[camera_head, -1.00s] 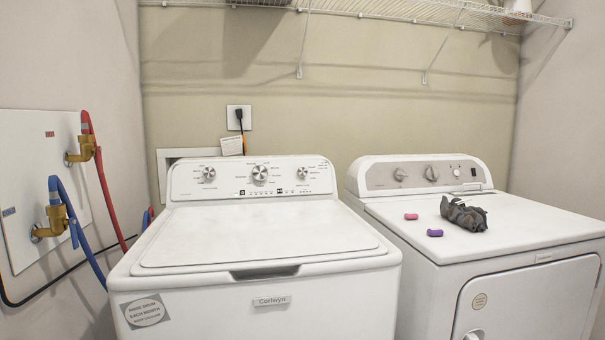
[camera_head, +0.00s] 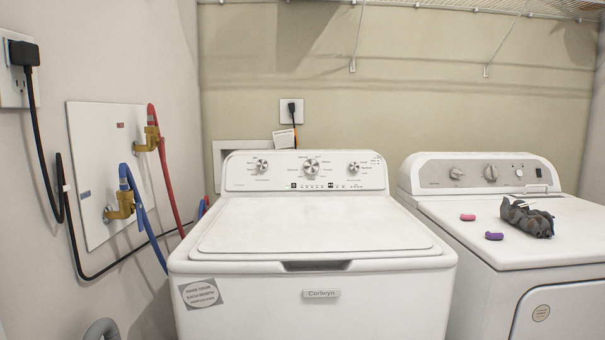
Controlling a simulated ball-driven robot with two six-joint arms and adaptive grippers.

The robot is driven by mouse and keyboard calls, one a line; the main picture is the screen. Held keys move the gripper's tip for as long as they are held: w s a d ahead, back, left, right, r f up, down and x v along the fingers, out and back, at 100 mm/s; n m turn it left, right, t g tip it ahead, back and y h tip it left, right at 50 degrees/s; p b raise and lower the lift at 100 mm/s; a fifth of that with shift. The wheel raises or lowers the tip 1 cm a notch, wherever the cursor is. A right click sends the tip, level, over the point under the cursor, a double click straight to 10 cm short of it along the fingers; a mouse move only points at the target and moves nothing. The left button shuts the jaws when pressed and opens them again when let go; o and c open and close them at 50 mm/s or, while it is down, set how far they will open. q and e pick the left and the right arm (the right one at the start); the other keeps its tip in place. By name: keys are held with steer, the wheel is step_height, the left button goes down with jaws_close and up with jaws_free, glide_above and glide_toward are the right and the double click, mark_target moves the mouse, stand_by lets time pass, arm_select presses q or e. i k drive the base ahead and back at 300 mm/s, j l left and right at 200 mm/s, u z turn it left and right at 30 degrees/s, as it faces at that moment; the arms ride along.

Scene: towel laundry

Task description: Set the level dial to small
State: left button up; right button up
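The white washer (camera_head: 316,235) stands in the middle of the head view with its lid shut. Neither of my grippers is in view.
A white dryer (camera_head: 500,226) stands to the right, with a dark grey cloth bundle (camera_head: 527,218), a pink item (camera_head: 467,217) and a purple item (camera_head: 494,236) on top. Red (camera_head: 166,170) and blue (camera_head: 145,220) hoses and a black cord (camera_head: 45,150) run along the left wall.

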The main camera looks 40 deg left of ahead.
mark_target(354, 168)
steer(key=i+l+u, duration=0.35)
steer(key=i+l, duration=0.55)
